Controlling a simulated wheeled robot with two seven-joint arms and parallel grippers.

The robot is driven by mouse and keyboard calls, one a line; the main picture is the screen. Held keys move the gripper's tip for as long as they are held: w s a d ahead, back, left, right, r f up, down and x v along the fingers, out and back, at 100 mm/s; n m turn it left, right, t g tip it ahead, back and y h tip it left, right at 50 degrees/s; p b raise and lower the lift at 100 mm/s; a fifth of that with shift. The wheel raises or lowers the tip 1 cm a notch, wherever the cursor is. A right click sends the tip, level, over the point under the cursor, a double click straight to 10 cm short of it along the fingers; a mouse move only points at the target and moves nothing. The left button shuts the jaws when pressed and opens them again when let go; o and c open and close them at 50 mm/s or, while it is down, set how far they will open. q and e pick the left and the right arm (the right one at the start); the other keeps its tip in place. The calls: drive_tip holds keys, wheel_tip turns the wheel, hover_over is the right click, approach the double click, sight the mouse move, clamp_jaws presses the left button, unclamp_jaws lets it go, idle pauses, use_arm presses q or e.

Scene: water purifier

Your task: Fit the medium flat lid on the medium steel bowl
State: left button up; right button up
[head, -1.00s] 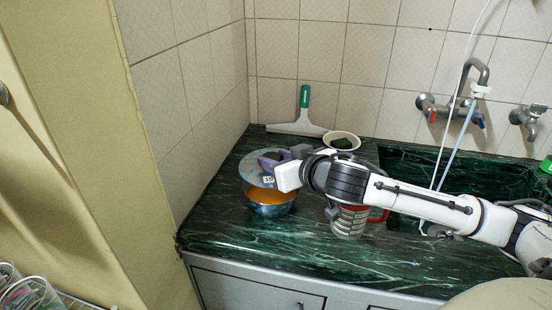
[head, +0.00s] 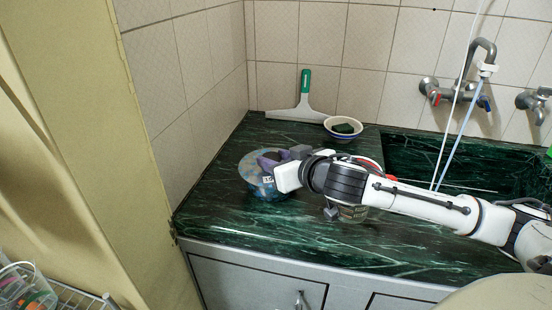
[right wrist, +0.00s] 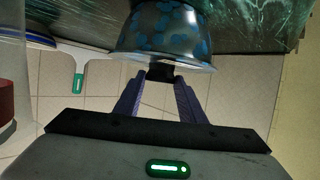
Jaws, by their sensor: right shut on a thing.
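The medium flat lid (head: 250,165) is a pale bluish disc with a small white label. It lies over the mouth of the medium steel bowl (head: 270,194), which stands on the green counter and has blue patches on its side. In the right wrist view the lid's clear rim (right wrist: 195,66) runs along the bowl's edge (right wrist: 165,35) and looks roughly level with it; whether it is fully seated I cannot tell. My right gripper (head: 275,160) is shut on the lid's dark knob (right wrist: 160,72). My left gripper is out of view.
A mug (head: 352,213) stands partly hidden under my right arm. A small white bowl with a dark green thing in it (head: 343,127) and a green-handled squeegee (head: 304,95) are at the back wall. The sink (head: 440,165) is to the right.

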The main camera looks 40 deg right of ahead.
drive_tip(key=o, duration=1.1)
drive_tip(key=shift+c, duration=0.2)
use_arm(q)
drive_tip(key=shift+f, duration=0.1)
use_arm(e)
drive_tip(key=shift+o, duration=0.4)
drive_tip(key=shift+s, duration=0.1)
use_arm(q)
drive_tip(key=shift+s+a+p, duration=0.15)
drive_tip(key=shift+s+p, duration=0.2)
drive_tip(key=shift+p, duration=0.05)
use_arm(e)
drive_tip(key=v, duration=1)
drive_tip(key=shift+r, duration=0.15)
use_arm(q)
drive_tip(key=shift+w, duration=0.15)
use_arm(e)
drive_tip(key=shift+s, duration=0.1)
